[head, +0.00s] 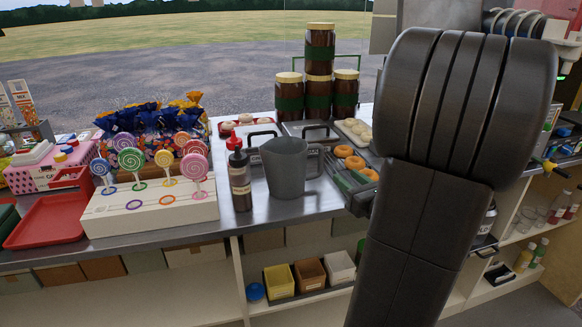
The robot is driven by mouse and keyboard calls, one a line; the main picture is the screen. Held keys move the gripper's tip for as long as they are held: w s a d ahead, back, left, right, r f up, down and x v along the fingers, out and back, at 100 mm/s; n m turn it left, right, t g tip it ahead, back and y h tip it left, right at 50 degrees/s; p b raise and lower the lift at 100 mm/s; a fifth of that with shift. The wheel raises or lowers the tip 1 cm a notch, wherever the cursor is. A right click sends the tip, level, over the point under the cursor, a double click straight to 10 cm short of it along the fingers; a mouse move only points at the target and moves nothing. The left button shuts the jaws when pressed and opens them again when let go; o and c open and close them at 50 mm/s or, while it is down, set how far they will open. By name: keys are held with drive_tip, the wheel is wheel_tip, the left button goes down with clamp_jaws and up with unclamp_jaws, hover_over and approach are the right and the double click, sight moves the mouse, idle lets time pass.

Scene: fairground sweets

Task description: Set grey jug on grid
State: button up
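The grey jug (285,168) stands upright on the metal counter, near its front edge and left of my arm. It looks like a plain tapered vessel, with a grey handle-like shape at its right side. A dark slatted shape with green edges, probably my gripper (346,184), shows just right of the jug, partly hidden by my large arm link. Whether its fingers are apart or closed is unclear, and I see no clear contact with the jug. I cannot make out the grid for certain; my arm hides part of the counter.
A sauce bottle (240,178) stands close left of the jug. A white lollipop stand (150,217) and a red tray (48,222) are further left. Doughnuts (350,160) lie behind on the right. Stacked brown jars (318,92) stand at the back. Small bins (279,281) sit on the shelf below.

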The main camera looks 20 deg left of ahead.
sight(322, 157)
drive_tip(key=x, duration=0.7)
drive_tip(key=shift+a+f, duration=0.1)
drive_tip(key=shift+a, duration=0.1)
drive_tip(key=shift+r+b+x, duration=0.15)
drive_tip(key=shift+b+x, duration=0.05)
drive_tip(key=shift+x, duration=1.15)
drive_tip(key=shift+r+b+x, duration=0.15)
drive_tip(key=shift+x, duration=1.2)
drive_tip(key=shift+s+a, duration=0.1)
drive_tip(key=shift+s, duration=0.05)
drive_tip(key=shift+c, duration=0.5)
clamp_jaws()
